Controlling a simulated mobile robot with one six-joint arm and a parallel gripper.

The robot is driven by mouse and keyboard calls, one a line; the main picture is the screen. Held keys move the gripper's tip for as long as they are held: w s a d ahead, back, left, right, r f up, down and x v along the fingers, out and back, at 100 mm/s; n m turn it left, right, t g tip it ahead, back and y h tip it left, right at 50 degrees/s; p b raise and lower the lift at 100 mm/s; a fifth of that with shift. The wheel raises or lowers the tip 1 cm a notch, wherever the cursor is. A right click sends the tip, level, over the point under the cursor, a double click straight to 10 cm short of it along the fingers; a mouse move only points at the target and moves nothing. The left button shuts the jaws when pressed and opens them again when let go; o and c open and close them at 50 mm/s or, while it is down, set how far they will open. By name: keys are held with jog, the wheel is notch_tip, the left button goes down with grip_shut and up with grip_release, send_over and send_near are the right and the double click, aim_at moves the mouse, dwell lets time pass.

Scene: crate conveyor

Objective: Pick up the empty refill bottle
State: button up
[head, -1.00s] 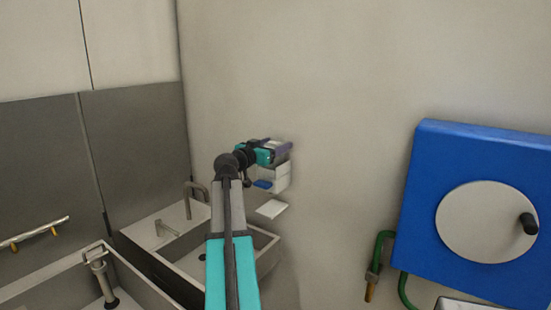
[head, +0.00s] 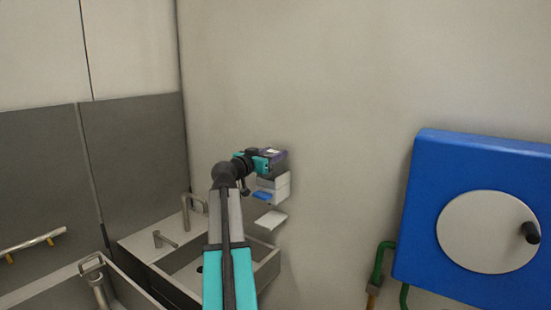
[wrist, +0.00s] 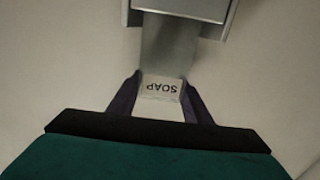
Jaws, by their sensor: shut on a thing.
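The refill bottle (wrist: 160,87) shows in the wrist view as a white end with upside-down "SOAP" lettering between the two purple fingers. My gripper (wrist: 160,100) is shut on it. In the head view, my gripper (head: 274,158) is at the top of a grey wall dispenser (head: 281,187), with a small white patch showing between its fingers. How much of the bottle sits inside the dispenser is hidden.
The dispenser has a blue lever (head: 262,195) in front and a pale tray (head: 271,220) below it. A steel sink (head: 262,273) with taps stands underneath. A large blue wall unit (head: 420,215) is at the right, with bare wall between.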

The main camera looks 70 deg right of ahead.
jog(key=shift+r+b, duration=0.8)
jog(key=shift+r, duration=2.3)
jog(key=b+v, duration=0.4)
jog(key=v, duration=1.5)
jog(key=shift+a, duration=0.25)
